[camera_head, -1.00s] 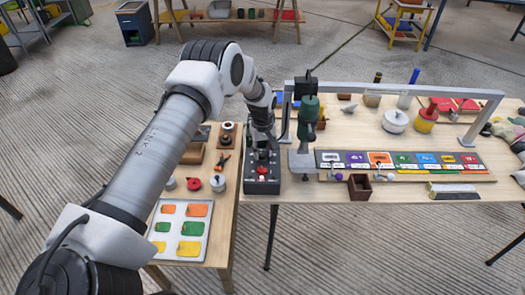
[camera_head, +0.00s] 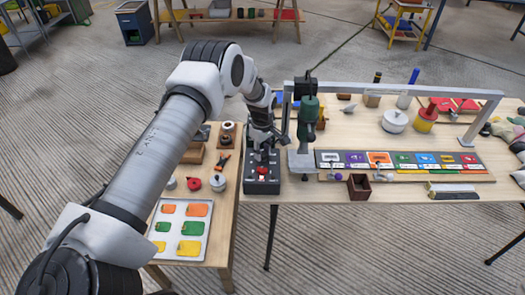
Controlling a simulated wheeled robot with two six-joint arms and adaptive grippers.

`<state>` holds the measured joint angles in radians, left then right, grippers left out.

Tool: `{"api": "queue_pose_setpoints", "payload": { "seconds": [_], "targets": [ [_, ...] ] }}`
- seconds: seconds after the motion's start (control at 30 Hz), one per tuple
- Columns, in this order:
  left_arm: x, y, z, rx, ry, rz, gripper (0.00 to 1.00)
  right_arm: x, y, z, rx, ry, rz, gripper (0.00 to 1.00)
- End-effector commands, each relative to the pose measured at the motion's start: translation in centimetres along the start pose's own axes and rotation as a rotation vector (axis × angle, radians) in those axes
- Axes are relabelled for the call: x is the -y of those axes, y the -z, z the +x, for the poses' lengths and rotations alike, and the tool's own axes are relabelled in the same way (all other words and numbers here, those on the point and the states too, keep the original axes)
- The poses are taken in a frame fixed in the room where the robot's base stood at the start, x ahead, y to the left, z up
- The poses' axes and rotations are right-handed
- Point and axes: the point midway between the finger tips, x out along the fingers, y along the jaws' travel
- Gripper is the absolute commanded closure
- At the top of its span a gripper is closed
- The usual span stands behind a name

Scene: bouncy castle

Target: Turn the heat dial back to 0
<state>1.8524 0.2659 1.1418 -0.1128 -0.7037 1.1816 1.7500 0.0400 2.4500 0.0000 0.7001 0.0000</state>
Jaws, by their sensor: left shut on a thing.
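A dark control box (camera_head: 262,186) sits at the left end of the long table, with a red button on its front part and small pale marks on its top. My left gripper (camera_head: 262,152) comes down over the back part of the box. It is shut on a small part there, in the place of the heat dial. The fingers cover that part, so its pointer and the 0 mark cannot be read. My right gripper is not in view.
A green drill-like tool on a stand (camera_head: 307,125) is close to the right of my gripper, under a grey metal frame (camera_head: 420,90). A strip of coloured cards (camera_head: 400,162) and a brown open box (camera_head: 359,186) lie farther right. A tray of coloured tags (camera_head: 181,229) is at left.

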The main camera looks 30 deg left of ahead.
Motion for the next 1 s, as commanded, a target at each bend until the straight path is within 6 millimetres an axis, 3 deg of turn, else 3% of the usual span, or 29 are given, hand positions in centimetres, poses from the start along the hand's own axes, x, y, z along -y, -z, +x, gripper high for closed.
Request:
{"api": "queue_pose_setpoints", "payload": {
  "seconds": [0.17, 0.2, 0.27, 0.67, 1.0],
  "targets": [
    [0.2, -0.1, 0.2, 0.002, 0.005, -0.001, 1.0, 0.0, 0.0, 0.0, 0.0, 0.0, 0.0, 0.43],
    [0.2, -0.1, 0.2, 0.002, 0.005, -0.001, 0.59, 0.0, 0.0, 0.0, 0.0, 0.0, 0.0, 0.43],
    [0.2, 0.0, 0.2, 0.002, 0.005, 0.0, 0.41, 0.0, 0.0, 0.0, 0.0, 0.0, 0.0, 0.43],
    [0.0, 0.0, -0.8, 0.0, 0.0, 0.001, 0.41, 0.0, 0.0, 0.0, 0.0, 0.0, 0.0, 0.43],
    [0.0, 0.1, -8.7, 0.001, -0.001, 0.0, 0.41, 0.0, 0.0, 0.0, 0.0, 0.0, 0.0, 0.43]
  ]
}}
